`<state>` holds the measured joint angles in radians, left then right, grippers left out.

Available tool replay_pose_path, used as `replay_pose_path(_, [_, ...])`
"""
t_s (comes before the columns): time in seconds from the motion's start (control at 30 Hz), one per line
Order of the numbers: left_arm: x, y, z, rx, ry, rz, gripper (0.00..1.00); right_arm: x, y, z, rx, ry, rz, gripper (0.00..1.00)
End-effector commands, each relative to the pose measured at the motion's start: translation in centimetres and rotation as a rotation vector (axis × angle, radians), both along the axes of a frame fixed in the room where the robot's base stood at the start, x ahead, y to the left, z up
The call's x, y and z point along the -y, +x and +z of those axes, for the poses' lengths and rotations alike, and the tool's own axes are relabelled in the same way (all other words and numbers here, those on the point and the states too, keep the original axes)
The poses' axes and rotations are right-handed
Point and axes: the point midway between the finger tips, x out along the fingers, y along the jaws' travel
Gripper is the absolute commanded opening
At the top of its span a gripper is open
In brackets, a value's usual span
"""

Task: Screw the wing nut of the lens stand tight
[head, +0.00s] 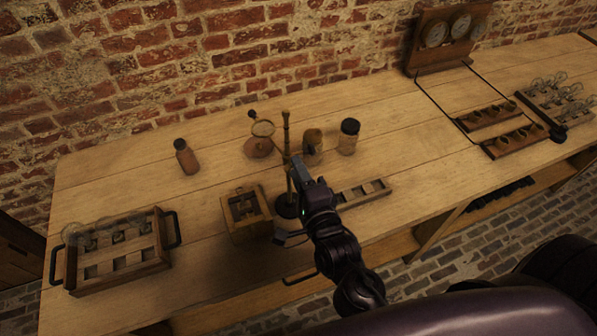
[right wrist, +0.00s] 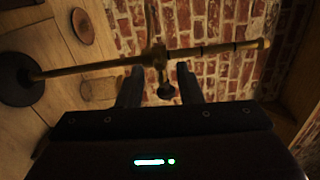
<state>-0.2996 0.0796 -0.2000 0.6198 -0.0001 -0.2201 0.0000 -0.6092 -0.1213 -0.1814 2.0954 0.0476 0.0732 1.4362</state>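A small dark knob, which looks like the wing nut (right wrist: 166,91), sits on a short stem below the clamp. My right gripper (head: 297,164) is at the rod. In the wrist view its fingers (right wrist: 160,88) are apart, with the nut between them and gaps visible. My left gripper is out of view.
A wooden crate (head: 240,228) stands close left of the base, and a slotted rack (head: 362,194) lies to the right. Jars (head: 348,138) and a brown bottle (head: 186,157) stand behind. A handled tray (head: 120,276) is at left.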

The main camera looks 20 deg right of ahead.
Motion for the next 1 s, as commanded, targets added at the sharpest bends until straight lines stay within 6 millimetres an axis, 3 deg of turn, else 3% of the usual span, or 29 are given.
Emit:
replay_pose_path(0.27, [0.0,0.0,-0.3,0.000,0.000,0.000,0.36,0.0,-0.7,-0.1,-0.001,0.000,0.001,0.32])
replay_pose_path(0.7, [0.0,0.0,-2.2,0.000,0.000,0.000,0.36,0.2,-6.8,-0.3,-0.003,0.000,0.001,0.32])
replay_pose_path(1.0, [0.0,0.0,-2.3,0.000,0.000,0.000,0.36,0.3,-7.8,0.0,0.000,0.000,0.000,0.32])
